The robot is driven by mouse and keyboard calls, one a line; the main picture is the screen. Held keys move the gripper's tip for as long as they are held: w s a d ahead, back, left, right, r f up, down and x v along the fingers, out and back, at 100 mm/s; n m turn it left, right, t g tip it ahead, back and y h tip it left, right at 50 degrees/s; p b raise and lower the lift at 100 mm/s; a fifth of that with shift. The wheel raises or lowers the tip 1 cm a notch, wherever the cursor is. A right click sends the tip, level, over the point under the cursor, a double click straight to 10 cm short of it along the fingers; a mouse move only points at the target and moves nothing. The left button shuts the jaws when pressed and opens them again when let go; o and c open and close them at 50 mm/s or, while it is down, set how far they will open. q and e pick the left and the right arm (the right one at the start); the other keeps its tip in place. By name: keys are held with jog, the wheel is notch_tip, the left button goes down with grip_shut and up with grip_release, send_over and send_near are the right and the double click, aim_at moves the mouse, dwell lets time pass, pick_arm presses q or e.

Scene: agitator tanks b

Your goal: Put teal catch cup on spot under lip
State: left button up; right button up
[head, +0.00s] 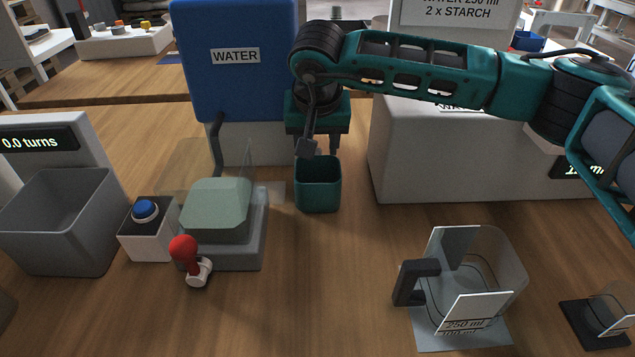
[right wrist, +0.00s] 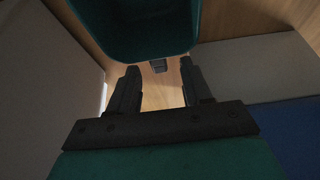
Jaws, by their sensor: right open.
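The teal catch cup (head: 318,187) stands upright and looks empty on the wooden table, in front of the blue WATER tank and to its right. My right gripper (head: 318,150) is open right above and behind the cup's rim in the head view. In the right wrist view, the cup (right wrist: 135,35) shows just past the open fingertips (right wrist: 160,78), with bare table between the fingers; I see no grip on it. A pale patch (head: 273,190) lies on the table left of the cup; I cannot tell whether it is the spot. My left gripper is out of view.
Left of the cup are a pale green vessel (head: 216,208) on a grey base, a red-knobbed lever (head: 185,250), a blue button (head: 145,210) and a grey bin (head: 60,220). A clear jug (head: 470,275) stands front right. The table before the cup is clear.

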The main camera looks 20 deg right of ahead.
jog(key=shift+x, duration=0.75)
grip_shut()
